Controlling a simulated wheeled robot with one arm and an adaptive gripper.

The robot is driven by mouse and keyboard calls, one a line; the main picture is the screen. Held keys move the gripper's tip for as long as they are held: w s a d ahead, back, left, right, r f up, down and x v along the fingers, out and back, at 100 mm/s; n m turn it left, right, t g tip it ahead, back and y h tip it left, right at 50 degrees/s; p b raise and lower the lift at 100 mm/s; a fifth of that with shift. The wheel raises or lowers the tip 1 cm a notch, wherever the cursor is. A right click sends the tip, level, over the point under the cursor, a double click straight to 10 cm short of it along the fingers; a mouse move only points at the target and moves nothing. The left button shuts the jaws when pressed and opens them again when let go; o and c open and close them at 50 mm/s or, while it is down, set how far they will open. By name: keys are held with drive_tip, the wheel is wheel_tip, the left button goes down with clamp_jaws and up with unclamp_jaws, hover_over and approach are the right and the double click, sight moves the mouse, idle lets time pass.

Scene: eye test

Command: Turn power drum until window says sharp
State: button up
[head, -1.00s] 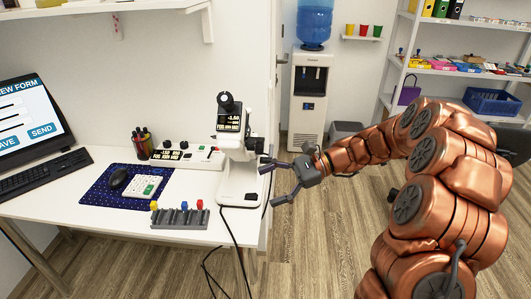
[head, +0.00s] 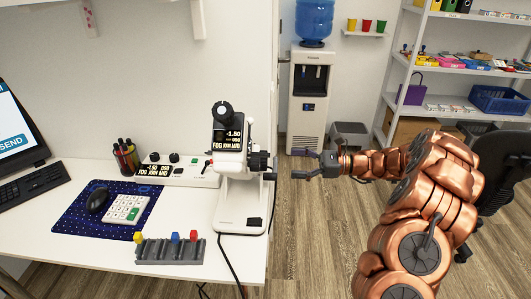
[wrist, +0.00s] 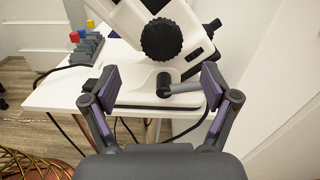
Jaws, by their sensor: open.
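The white lensmeter (head: 240,208) stands upright on the desk. Its black ribbed power drum (head: 259,161) is on its right side and shows large in the wrist view (wrist: 162,38). In the wrist view, the fingers (wrist: 156,88) are spread wide, with the drum beyond and above the gap. I see no contact with the drum.
A control box (head: 178,172) with a similar display stands left of the lensmeter. A grey rack (head: 170,250) with coloured blocks is at the desk's front. A black cable hangs over the desk edge.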

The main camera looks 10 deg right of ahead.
drive_tip(key=x, duration=0.8)
drive_tip(key=shift+w+p, duration=0.1)
drive_tip(key=shift+p, duration=0.2)
drive_tip(key=shift+d, duration=0.1)
drive_tip(key=shift+f, duration=0.1)
drive_tip(key=c, duration=1.2)
